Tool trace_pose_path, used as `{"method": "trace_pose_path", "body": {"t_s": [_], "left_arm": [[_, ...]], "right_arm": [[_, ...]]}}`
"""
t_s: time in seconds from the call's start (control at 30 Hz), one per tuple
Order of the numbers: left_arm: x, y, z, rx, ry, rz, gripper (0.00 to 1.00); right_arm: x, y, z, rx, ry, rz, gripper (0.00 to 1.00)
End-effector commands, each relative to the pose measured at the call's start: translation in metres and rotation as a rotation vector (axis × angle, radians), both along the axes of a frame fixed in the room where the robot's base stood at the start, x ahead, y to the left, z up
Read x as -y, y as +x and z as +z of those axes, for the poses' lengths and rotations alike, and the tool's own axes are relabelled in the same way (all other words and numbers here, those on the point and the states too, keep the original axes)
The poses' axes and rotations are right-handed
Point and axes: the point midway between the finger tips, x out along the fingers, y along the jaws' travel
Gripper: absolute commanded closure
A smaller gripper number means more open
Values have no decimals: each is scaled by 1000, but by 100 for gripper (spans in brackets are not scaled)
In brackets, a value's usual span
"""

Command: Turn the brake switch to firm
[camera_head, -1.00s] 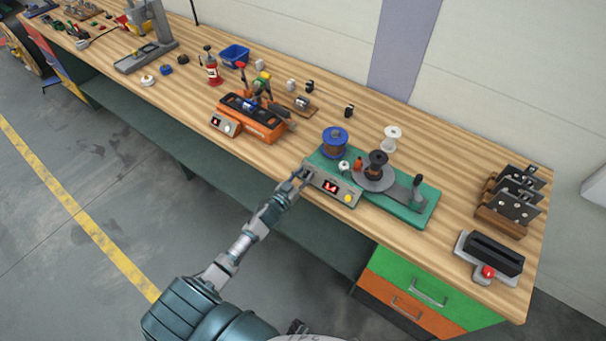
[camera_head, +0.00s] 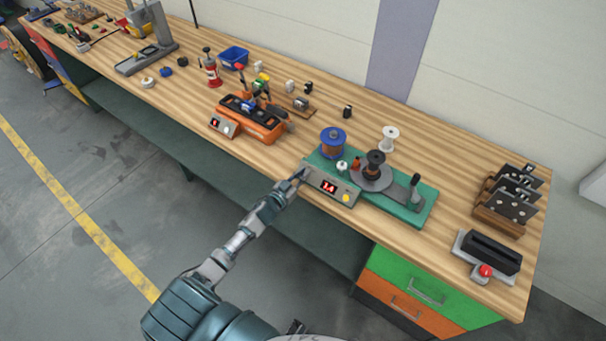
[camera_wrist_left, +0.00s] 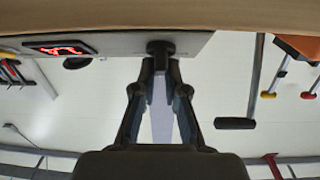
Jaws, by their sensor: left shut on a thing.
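The green-based winding machine (camera_head: 412,214) stands near the table's front edge, with a grey control panel (camera_head: 316,192) facing me. The panel carries a red lit display (camera_head: 328,186) and a yellow button (camera_head: 346,197). My left gripper (camera_head: 299,176) is at the panel's left end. In the left wrist view, the fingers (camera_wrist_left: 160,68) are shut on a small dark knob (camera_wrist_left: 160,46), which appears to be the brake switch. The panel (camera_wrist_left: 120,42) and display (camera_wrist_left: 60,49) also show there. The fingers partly hide the knob, and its setting cannot be read. My right gripper is out of view.
On the machine stand a blue-rimmed spool (camera_head: 333,141) and a dark spool on a round plate (camera_head: 374,170). An orange device (camera_head: 252,123) is to the left. A black slotted block with a red button (camera_head: 485,270) is at the right.

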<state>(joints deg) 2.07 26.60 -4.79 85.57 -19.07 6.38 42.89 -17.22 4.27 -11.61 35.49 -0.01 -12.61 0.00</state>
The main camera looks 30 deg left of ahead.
Motion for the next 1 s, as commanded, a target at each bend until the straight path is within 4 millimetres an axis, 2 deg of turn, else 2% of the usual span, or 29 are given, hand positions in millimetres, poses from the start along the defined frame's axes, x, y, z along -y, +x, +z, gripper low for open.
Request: {"method": "trace_pose_path", "body": {"t_s": [0.2,0.6,1.0], "left_arm": [[0,-1,-3,0,112,-112,100],[0,-1,-5,15,351,-349,100],[1,-2,-5,25,493,-496,100]], "right_arm": [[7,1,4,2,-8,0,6],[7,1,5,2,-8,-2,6],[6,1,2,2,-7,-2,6]]}}
